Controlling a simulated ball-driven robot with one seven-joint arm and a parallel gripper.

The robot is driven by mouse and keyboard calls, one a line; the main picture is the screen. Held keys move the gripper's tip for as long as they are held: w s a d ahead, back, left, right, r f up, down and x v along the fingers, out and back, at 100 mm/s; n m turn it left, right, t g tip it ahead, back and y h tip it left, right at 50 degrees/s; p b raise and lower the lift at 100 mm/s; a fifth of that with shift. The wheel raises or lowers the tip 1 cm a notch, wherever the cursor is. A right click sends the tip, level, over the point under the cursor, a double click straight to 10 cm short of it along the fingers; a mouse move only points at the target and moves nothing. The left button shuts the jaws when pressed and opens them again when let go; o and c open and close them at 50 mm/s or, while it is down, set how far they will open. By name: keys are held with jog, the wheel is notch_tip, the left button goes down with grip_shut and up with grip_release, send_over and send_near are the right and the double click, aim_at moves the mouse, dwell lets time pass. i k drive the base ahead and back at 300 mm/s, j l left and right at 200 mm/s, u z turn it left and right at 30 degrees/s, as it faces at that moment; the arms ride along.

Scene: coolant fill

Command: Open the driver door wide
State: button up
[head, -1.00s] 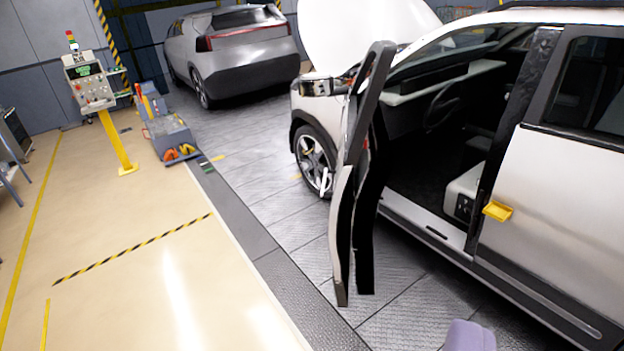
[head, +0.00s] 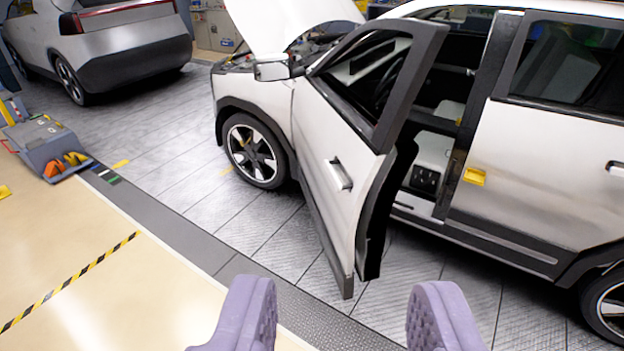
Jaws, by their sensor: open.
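The driver door (head: 335,165) of the white car stands swung out from the body, hinged at its front edge. Its outer face, dark window frame and handle (head: 340,174) show. The door opening behind it is partly visible, with a seat and dark interior. My gripper (head: 342,315) shows at the bottom of the head view as two purple padded fingers set wide apart, with nothing between them. It is on the near side of the door, apart from it and below the handle in the picture.
The white car's hood (head: 285,25) is raised. A yellow piece (head: 474,176) sits on the rear door's front edge. A grey car (head: 105,45) stands at the back left. A grey tool unit (head: 45,145) stands at the left. Floor left of the door is clear.

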aim_at(330, 121)
jog(key=i+l, duration=0.5)
jog(key=i, duration=0.3)
jog(key=i+l+u, duration=0.1)
jog(key=i+l, duration=0.45)
jog(key=i, duration=0.2)
jog(key=i+l, duration=0.55)
jog(key=i, duration=0.25)
jog(key=i+l+u, duration=0.1)
jog(key=i+l, duration=0.5)
jog(key=i, duration=0.15)
jog(key=k+j, duration=0.1)
jog(key=j, duration=0.6)
